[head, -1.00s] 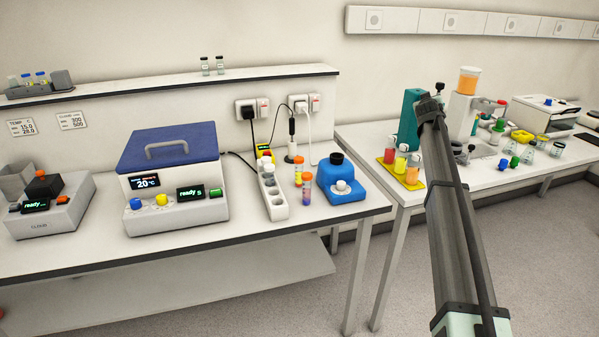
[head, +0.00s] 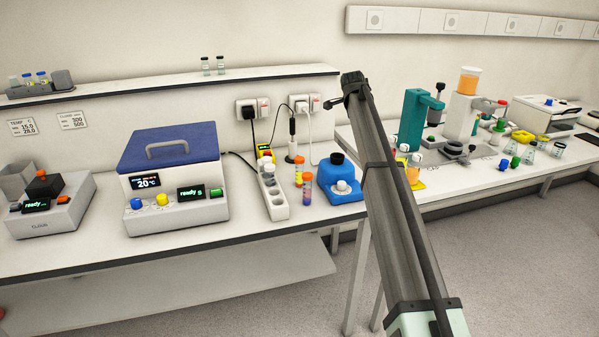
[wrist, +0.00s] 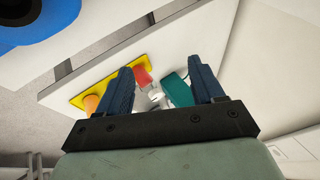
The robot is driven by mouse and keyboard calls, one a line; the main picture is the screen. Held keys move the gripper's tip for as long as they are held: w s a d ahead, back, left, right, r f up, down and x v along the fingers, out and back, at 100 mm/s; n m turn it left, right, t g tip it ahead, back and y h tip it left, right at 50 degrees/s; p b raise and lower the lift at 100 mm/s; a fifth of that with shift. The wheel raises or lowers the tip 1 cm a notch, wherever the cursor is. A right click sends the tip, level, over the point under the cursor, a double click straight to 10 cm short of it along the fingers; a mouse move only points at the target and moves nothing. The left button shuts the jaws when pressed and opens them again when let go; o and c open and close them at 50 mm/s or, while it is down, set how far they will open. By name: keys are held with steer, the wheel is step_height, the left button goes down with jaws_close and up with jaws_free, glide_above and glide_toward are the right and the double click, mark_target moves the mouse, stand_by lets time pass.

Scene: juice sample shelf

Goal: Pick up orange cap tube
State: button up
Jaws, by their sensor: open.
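Two tubes with orange caps stand close together on the left bench in the head view. The rear tube (head: 298,168) and the front tube (head: 307,188), which has a purple lower part, are between the white power strip and the blue mixer (head: 338,180). In the wrist view my gripper (wrist: 161,66) is open, its two dark blue fingers apart with nothing between them. Neither orange cap tube shows in the wrist view. My fingers cannot be made out in the head view.
The power strip (head: 270,188) is left of the tubes. The blue mixer shows partly in the wrist view (wrist: 50,15). A yellow tray (wrist: 82,101) with coloured containers is on the right bench. A gap separates the benches. A blue-lidded bath (head: 168,147) stands left.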

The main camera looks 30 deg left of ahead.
steer(key=s+a+m+g, duration=0.45)
steer(key=s+a, duration=0.35)
steer(key=s, duration=0.2)
steer(key=m+g+h, duration=0.1)
steer(key=m+g, duration=0.1)
steer(key=m, duration=0.2)
glide_toward(302, 159)
step_height(302, 159, down, 8)
steer(key=shift+w+a+r, duration=0.1)
steer(key=shift+w, duration=0.05)
steer(key=shift+a+f, duration=0.25)
steer(key=shift+f, duration=1.1)
steer(key=shift+a+f, duration=0.2)
steer(key=shift+f, duration=1.15)
steer(key=c, duration=1.1)
steer(key=shift+r, duration=0.1)
steer(key=shift+c, duration=0.2)
steer(key=r, duration=0.8)
steer(key=shift+w+d+r, duration=0.15)
steer(key=shift+w+r, duration=0.1)
steer(key=shift+r, duration=0.1)
steer(key=w+d+r, duration=0.6)
steer(key=d+r, duration=0.2)
steer(key=d, duration=0.3)
steer(key=shift+w+r, duration=0.2)
steer(key=shift+w, duration=0.2)
